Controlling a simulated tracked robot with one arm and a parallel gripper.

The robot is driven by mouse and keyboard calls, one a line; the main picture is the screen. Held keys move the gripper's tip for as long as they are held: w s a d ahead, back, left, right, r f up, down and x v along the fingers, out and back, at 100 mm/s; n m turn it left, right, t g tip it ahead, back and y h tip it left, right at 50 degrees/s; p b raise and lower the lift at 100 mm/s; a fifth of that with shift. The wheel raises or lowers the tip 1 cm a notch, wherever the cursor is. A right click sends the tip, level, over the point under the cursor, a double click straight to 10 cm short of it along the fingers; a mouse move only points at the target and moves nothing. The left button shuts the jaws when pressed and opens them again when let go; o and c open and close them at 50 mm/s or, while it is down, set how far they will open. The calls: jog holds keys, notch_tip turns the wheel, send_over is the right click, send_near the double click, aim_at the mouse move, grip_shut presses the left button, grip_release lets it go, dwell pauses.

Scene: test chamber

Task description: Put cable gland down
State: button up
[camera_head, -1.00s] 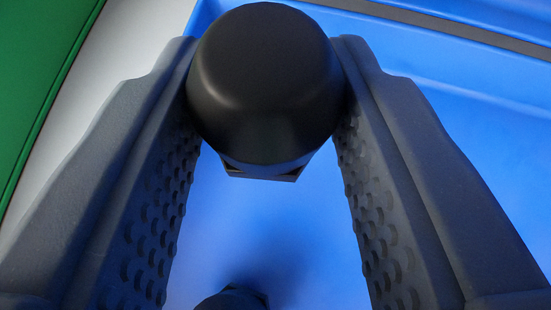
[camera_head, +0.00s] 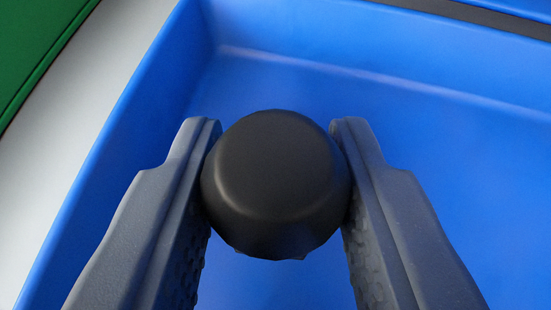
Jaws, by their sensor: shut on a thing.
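The cable gland (camera_head: 275,180) is black with a rounded top and sits between the two grey fingers of my gripper (camera_head: 277,175). My gripper is shut on it, with one finger touching each side. The gland is over the inside of a blue bin (camera_head: 330,90). Its underside is hidden, so I cannot tell whether it touches the bin floor.
The bin's left wall (camera_head: 115,165) runs along the left, and its far wall crosses the top. A light grey surface (camera_head: 60,150) and a green area (camera_head: 35,45) lie outside on the left. The visible bin floor beyond the gland is clear.

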jog(key=shift+s+f, duration=0.1)
jog(key=shift+f, duration=0.4)
jog(key=o, duration=0.9)
jog(key=shift+s+f, duration=0.1)
jog(key=shift+o, duration=0.2)
jog(key=shift+r, duration=0.2)
jog(key=v, duration=0.3)
jog(key=r+p+v, duration=0.1)
jog(key=v, duration=0.3)
jog(key=p+v, duration=0.1)
jog(key=v, duration=0.2)
jog(key=shift+r, duration=0.35)
jog(key=shift+v, duration=0.75)
jog(key=shift+a+f, duration=0.1)
jog(key=shift+a, duration=0.05)
